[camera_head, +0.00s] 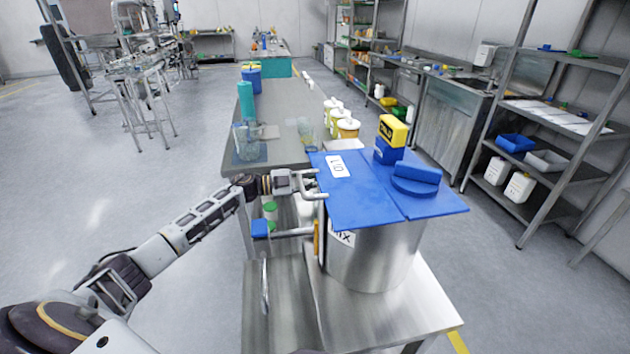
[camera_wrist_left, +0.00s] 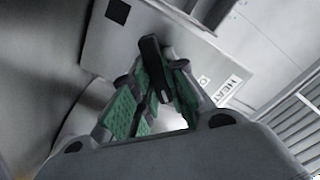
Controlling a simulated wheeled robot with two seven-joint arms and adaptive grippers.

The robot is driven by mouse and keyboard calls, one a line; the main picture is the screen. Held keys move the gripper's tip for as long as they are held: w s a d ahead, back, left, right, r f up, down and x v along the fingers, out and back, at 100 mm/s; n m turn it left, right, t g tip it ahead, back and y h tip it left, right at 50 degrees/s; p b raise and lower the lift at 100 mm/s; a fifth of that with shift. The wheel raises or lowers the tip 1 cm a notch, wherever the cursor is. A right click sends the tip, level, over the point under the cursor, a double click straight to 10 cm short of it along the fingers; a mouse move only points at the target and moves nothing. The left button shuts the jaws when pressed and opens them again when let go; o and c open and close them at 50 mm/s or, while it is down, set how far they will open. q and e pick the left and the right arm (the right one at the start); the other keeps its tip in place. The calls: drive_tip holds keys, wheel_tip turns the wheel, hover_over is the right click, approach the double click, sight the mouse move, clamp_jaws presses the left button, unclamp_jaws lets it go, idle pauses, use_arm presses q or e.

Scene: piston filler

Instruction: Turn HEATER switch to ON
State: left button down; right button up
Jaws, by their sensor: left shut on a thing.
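In the left wrist view, a black switch lever (camera_wrist_left: 151,58) stands out from a pale grey panel (camera_wrist_left: 115,45). A white label (camera_wrist_left: 230,88) on the panel starts with "HEAT"; the rest is hard to read. My left gripper (camera_wrist_left: 165,75) has its green-padded fingers closed around the lever. In the head view, my left gripper (camera_head: 312,186) is at the left side of the steel pot, just beside the blue lid's edge. The switch cannot be made out there. My right gripper is not in view.
The steel pot (camera_head: 372,258) stands on a steel table (camera_head: 405,318), covered by a blue lid (camera_head: 350,200) marked "LID". A yellow block (camera_head: 393,130) and a blue handle piece (camera_head: 416,180) are on top. A long grey table (camera_head: 285,110) with jars lies behind.

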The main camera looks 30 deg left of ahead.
use_arm(q)
drive_tip(key=shift+f+m, duration=0.1)
drive_tip(key=shift+m, duration=0.7)
drive_tip(key=m+b, duration=0.1)
drive_tip(key=m, duration=0.1)
drive_tip(key=m+b, duration=0.1)
drive_tip(key=m, duration=0.1)
drive_tip(key=m+b, duration=0.1)
drive_tip(key=m, duration=0.1)
drive_tip(key=shift+s+f+m, duration=0.1)
drive_tip(key=shift+f+m, duration=0.15)
drive_tip(key=shift+m, duration=0.15)
drive_tip(key=shift+m+b, duration=0.4)
drive_tip(key=shift+b, duration=0.05)
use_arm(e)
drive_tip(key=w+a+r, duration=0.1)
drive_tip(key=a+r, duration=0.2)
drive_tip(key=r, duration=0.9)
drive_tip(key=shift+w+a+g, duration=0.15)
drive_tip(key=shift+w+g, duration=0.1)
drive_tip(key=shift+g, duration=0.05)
use_arm(q)
drive_tip(key=c, duration=1.4)
unclamp_jaws()
drive_tip(key=shift+c, duration=0.2)
drive_tip(key=shift+s+a, duration=0.1)
